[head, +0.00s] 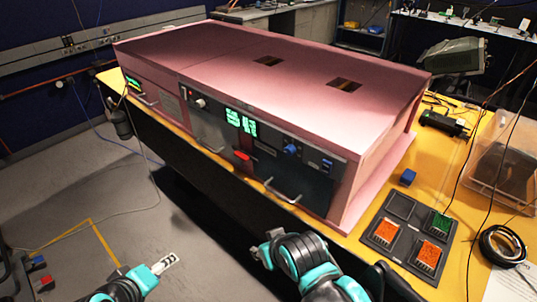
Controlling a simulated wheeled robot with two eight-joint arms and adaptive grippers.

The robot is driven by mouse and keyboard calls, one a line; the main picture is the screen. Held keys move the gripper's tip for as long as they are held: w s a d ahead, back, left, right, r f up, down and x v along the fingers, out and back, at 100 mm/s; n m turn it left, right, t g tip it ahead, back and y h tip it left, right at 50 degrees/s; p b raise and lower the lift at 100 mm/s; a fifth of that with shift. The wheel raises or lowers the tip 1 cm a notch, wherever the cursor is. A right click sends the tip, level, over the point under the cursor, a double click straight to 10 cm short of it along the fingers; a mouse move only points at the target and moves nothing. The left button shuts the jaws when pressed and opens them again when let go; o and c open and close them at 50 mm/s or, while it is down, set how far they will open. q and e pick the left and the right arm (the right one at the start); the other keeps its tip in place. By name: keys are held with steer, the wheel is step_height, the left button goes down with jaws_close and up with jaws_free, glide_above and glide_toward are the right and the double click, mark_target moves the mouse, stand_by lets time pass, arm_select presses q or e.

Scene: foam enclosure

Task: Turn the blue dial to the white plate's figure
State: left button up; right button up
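The blue dial (291,149) sits on the dark front panel (270,145) of the pink enclosure, right of the lit green display (241,122). Its pointer and any figures are too small to read. I cannot make out a white plate with a figure. My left gripper (168,263) is low at the left, over the floor, apart from the enclosure. Its pale fingers look close together, but whether they are shut is unclear. My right gripper (264,244) is below the panel, near a metal handle (283,193) and apart from the dial. Its finger gap is unclear.
A red block or switch (242,155) and a white knob (201,103) are on the front. Right of the enclosure, the yellow table holds a blue cube (407,177), a dark tray (400,210) with orange and green blocks, a black cable coil (487,243) and a clear bin (502,170).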

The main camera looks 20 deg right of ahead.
arm_select(q)
steer(key=w+d+r+n+h+p, duration=0.1)
steer(key=w+d+r+n+h, duration=0.2)
steer(key=d, duration=0.5)
steer(key=d+r+n+h+p, duration=0.1)
steer(key=d+r+n+h, duration=0.3)
steer(key=d, duration=0.3)
steer(key=n+h+p, duration=0.2)
steer(key=n+h, duration=0.4)
steer(key=n, duration=0.5)
glide_toward(287, 153)
steer(key=d, duration=0.1)
steer(key=shift+g, duration=0.3)
steer(key=x, duration=0.2)
steer(key=b+x, duration=0.1)
steer(key=x, duration=0.4)
steer(key=shift+w+a, duration=0.2)
steer(key=shift+w, duration=0.05)
steer(key=shift+w+d+r+b, duration=0.2)
steer(key=shift+d+b, duration=0.1)
steer(key=shift+d, duration=0.2)
steer(key=shift+c, duration=0.2)
jaws_close()
